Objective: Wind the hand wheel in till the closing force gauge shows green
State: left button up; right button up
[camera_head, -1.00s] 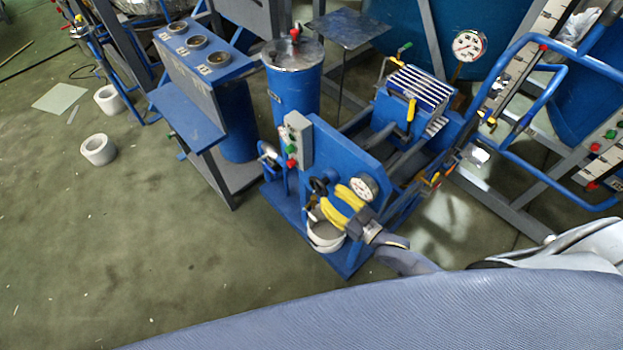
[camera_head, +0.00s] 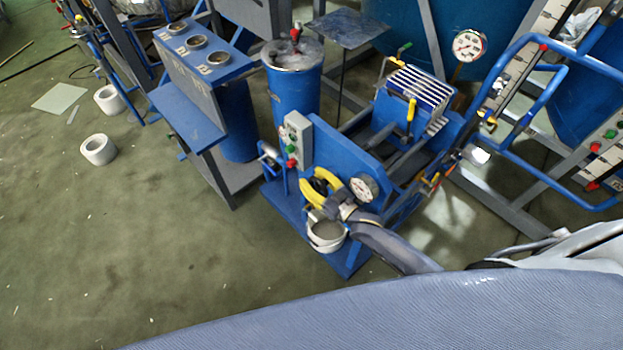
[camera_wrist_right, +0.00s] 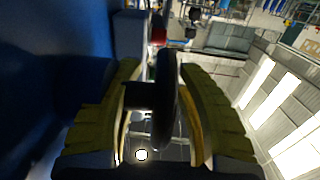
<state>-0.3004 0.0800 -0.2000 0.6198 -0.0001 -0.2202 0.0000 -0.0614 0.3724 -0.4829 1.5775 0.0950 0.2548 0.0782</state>
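The black hand wheel (camera_head: 320,185) sits on the front of the blue press frame (camera_head: 345,150). In the right wrist view the dark wheel (camera_wrist_right: 168,85) shows nearly edge-on. My right gripper (camera_head: 316,184) has its two yellow fingers spread on either side of the wheel, and they also show in the wrist view (camera_wrist_right: 158,75). The fingers look open; whether one touches the wheel I cannot tell. A round white gauge (camera_head: 364,187) sits on the frame just right of the wheel; its needle reading is too small to tell. My left gripper is not in view.
A white bucket (camera_head: 326,234) stands just below my right gripper. A grey button box (camera_head: 298,138) is up and left of the wheel. Another gauge (camera_head: 469,45) stands behind the press. The green floor at left is mostly clear.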

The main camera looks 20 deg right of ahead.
grip_shut()
dwell(0.4)
jog(key=shift+s+r+t+y, duration=0.1)
jog(key=shift+r+t+y, duration=0.15)
jog(key=shift+t, duration=0.35)
jog(key=shift+r+t+y, duration=0.1)
jog(key=shift+t+y, duration=0.25)
jog(key=shift+t, duration=0.25)
grip_release()
